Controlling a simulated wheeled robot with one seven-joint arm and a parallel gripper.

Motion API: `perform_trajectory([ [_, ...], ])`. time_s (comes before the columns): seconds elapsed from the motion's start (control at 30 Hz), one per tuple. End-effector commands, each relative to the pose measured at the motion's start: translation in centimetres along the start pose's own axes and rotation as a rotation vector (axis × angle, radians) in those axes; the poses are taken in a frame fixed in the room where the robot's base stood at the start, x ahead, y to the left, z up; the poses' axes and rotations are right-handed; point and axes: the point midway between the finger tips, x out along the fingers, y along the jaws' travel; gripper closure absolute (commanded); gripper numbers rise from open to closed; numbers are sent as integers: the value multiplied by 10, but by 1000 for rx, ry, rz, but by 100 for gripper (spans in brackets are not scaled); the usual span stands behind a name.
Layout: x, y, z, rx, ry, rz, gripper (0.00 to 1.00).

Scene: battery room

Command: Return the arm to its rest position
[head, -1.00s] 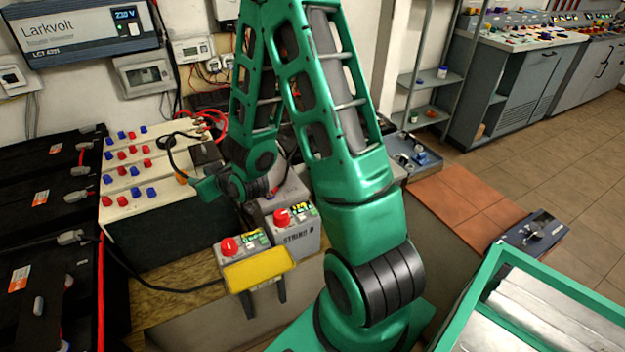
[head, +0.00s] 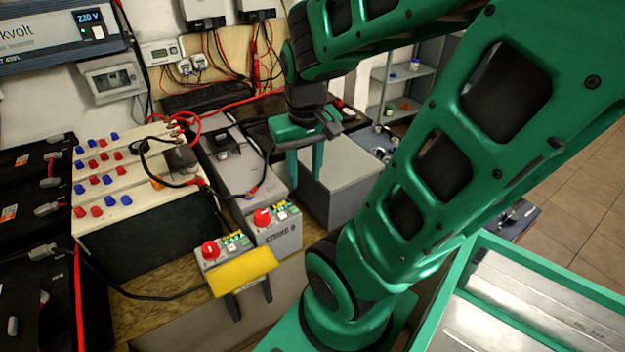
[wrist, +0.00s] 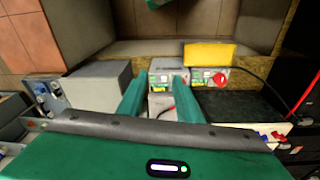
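My arm is green with dark joints and crosses the right half of the head view. My gripper (head: 305,182) hangs fingers-down above the bench, right of the grey STRING B box (head: 282,236) and in front of a large grey box (head: 350,178). In the wrist view my gripper (wrist: 160,78) shows two green fingers well apart with nothing held between them. The gripper touches nothing that I can see.
White battery blocks with red and blue terminals (head: 108,180) and loose cables lie left. A green-framed tray (head: 540,300) is at lower right. Open tiled floor (head: 570,185) lies right.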

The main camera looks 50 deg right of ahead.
Motion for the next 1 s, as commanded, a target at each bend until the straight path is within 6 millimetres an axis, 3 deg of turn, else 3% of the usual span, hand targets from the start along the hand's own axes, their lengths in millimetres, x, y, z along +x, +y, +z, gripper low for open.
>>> perform_trajectory([
  [0.1, -15, 9, 31, 46, -72, -19, 68],
  [0.27, -23, 3, 55, 69, -122, -30, 68],
  [0.77, -23, 4, 56, 71, -127, -30, 68],
  [0.83, -18, -2, 46, 71, -139, -24, 68],
  [1.0, -18, -2, 46, 71, -139, -24, 68],
])
